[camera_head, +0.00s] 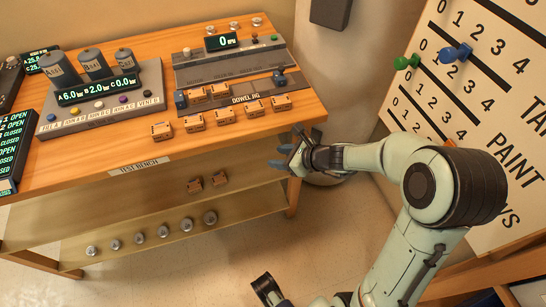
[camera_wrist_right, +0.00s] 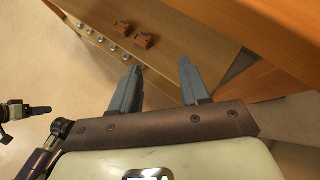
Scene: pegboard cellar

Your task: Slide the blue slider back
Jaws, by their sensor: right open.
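The blue slider (camera_head: 458,53) is a blue knob on the white numbered panel (camera_head: 500,150) at the right of the head view, right of a green knob (camera_head: 406,61). My right gripper (camera_head: 282,154) is open and empty, in front of the bench's right end and well apart from the blue slider. Its two spread grey fingers also show in the right wrist view (camera_wrist_right: 158,88), with nothing between them. A dark part of what looks like my left gripper (camera_head: 268,290) shows at the bottom of the head view; its fingers are mostly cut off.
The wooden test bench (camera_head: 110,160) fills the left, carrying a valve console (camera_head: 105,100) and a dowel jig (camera_head: 235,105) with several small orange-brown blocks. A lower shelf (camera_head: 160,243) holds two blocks and several round metal pieces.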

